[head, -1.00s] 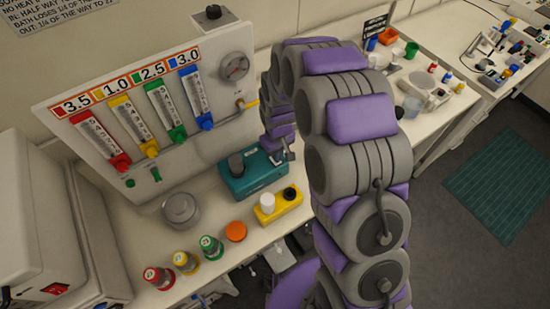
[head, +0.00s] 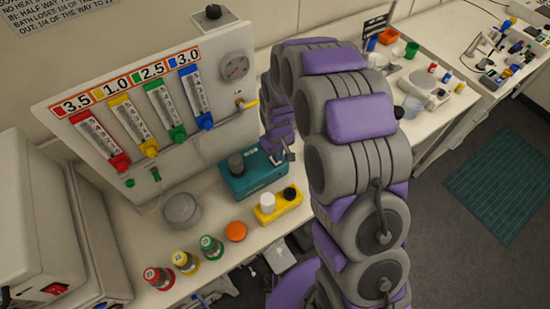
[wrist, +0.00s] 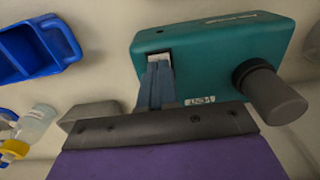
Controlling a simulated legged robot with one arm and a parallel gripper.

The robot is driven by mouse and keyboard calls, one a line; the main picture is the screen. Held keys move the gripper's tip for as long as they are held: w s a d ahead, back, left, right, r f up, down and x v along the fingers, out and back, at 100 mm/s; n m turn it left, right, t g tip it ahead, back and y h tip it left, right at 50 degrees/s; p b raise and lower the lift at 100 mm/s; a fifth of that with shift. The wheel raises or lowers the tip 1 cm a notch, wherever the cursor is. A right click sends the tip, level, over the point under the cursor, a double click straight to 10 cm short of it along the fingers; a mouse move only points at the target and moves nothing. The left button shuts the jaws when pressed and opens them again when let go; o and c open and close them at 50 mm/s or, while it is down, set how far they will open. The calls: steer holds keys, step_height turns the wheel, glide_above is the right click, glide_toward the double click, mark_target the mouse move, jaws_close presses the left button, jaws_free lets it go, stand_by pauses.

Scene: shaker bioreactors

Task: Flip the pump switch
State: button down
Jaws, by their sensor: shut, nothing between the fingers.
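The teal pump (head: 250,181) is a box on the bench below the flowmeter panel. It has a dark grey round knob (wrist: 270,92), seen at the right in the wrist view. A small pale switch (wrist: 157,56) sits in a dark recess on the pump's face. My gripper (wrist: 158,68) is shut and empty, its fingertips right at the switch and covering its lower part. Contact and the switch's position cannot be told. In the head view my gripper (head: 287,150) is at the pump's right end, and the switch is hidden.
The flowmeter panel (head: 215,140) stands behind the pump. A yellow block (head: 279,206), an orange cap (head: 236,231), a grey round container (head: 182,210) and several capped bottles are in front. A blue bin (wrist: 40,48) is at the wrist view's upper left.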

steer(key=shift+f, duration=0.7)
stand_by(0.3)
steer(key=shift+r+p, duration=0.65)
steer(key=shift+r, duration=2.85)
steer(key=s+d+r+m+b, duration=0.3)
steer(key=s+d+r+b, duration=0.45)
steer(key=s, duration=0.65)
steer(key=s+d+m+g+b, duration=0.1)
steer(key=s+d+m, duration=0.1)
steer(key=s, duration=0.7)
steer(key=s+d+r+m+b, duration=0.1)
steer(key=s+d, duration=0.3)
steer(key=s, duration=0.5)
steer(key=shift+s+d+r+m+g+b, duration=0.2)
steer(key=shift+d+m+g+b, duration=0.1)
steer(key=shift+m+g+b, duration=0.15)
